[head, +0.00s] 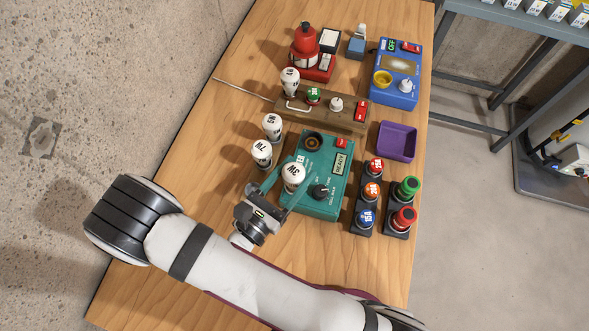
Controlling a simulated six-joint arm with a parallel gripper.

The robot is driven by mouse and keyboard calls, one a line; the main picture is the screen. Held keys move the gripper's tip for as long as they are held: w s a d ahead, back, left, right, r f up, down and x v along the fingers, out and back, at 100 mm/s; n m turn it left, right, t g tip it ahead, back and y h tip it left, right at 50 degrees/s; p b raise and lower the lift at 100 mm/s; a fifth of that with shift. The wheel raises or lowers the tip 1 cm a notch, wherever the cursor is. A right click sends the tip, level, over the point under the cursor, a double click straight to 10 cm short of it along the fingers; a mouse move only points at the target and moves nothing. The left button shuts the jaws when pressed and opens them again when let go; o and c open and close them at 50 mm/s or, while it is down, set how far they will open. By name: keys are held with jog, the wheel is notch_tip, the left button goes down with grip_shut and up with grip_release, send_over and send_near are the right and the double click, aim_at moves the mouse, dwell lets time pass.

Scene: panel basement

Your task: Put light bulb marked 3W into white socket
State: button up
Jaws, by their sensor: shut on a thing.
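The white bulb marked 3W (293,174) is in my gripper (289,190), whose teal fingers are shut on it. The bulb's marked dome faces the camera; its base is hidden. In the head view it overlaps the left side of the teal box (325,207); I cannot tell whether it is above the box or touching it. A dark round socket (314,142) shows empty at the top of the teal box. I cannot make out a white socket for certain; the bulb and fingers hide part of the box.
Bulbs marked 7W (261,153) and 5W (271,126) stand left of the teal box. Another bulb (290,81) stands by the wooden board (350,121).

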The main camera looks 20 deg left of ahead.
jog(key=shift+f, duration=0.15)
jog(key=o, duration=1.1)
jog(key=v, duration=1.1)
